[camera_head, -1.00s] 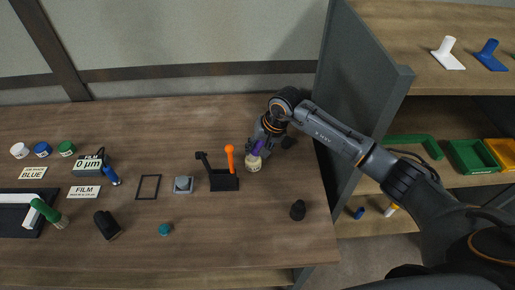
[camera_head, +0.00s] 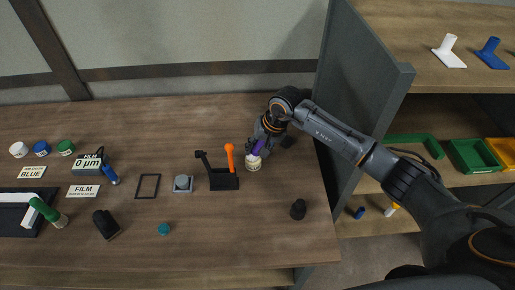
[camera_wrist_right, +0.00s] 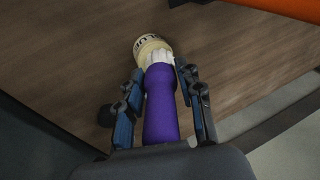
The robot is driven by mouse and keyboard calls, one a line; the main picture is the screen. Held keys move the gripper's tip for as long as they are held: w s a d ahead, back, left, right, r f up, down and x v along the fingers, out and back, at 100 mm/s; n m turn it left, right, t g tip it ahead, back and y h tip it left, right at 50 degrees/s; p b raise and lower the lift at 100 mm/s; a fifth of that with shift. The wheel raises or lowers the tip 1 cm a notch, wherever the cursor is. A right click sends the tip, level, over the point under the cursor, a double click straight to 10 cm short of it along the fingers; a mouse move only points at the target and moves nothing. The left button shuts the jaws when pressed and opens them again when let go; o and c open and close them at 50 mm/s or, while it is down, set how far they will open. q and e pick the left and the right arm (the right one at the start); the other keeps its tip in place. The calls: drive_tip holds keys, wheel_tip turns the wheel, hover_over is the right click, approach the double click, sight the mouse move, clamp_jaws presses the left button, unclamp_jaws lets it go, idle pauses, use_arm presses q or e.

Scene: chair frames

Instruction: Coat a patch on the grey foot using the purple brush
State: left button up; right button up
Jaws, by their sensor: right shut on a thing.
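My right gripper (camera_head: 266,138) is shut on the purple brush (camera_head: 258,147) near the back right of the table. In the right wrist view the purple handle (camera_wrist_right: 164,105) lies between the two fingers (camera_wrist_right: 163,100). The brush's pale bristles are at the cream jar (camera_wrist_right: 149,45); how deep they reach into it I cannot tell. The jar also shows in the head view (camera_head: 254,163), standing on the table. A small grey block (camera_head: 183,184) with a rounded top sits left of the black holder; I cannot tell whether it is the grey foot. My left gripper is out of view.
The black holder (camera_head: 223,181) with an orange-handled tool (camera_head: 229,157) stands just left of the jar. A tall grey panel (camera_head: 365,85) borders the table's right side. The table's front middle is mostly clear.

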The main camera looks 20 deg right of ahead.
drive_tip(key=shift+s+f+b, duration=0.15)
drive_tip(key=shift+f+b, duration=0.05)
drive_tip(key=shift+b, duration=0.2)
idle(1.4)
drive_tip(key=shift+r+p, duration=0.5)
drive_tip(key=shift+r, duration=0.85)
drive_tip(key=shift+w+r+p, duration=0.2)
drive_tip(key=shift+r+p, duration=0.4)
drive_tip(key=shift+r, duration=1.7)
drive_tip(key=shift+s, duration=0.1)
